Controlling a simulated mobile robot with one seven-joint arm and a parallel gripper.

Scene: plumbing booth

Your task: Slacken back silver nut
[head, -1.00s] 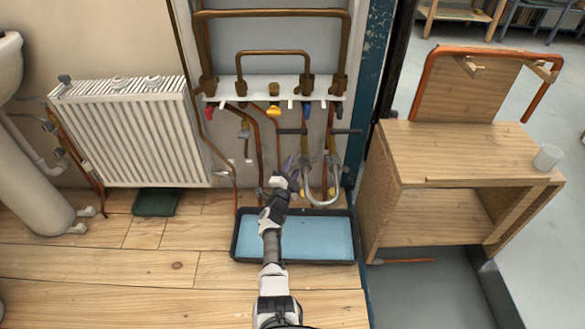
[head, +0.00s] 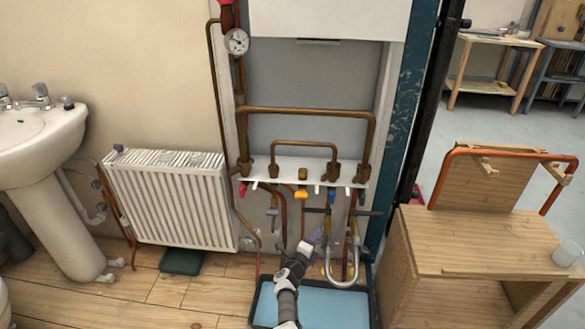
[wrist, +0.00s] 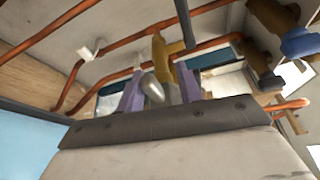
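My gripper (head: 316,238) is low in front of the pipework, beside the silver U-shaped hose (head: 343,284). In the wrist view its two purple fingers (wrist: 160,92) stand apart. A rounded silver piece (wrist: 153,88) shows between them, below a brass fitting (wrist: 165,58). I cannot tell whether this piece is the back silver nut, or whether the fingers touch it. In the head view the nut is too small or hidden behind my gripper to make out.
Copper pipes (wrist: 108,72) run close around my gripper. A black tray with a blue inside (head: 318,302) lies below. A radiator (head: 172,198) stands left, and a wooden bench (head: 480,240) stands right. A white manifold plate (head: 310,170) with coloured valves is above.

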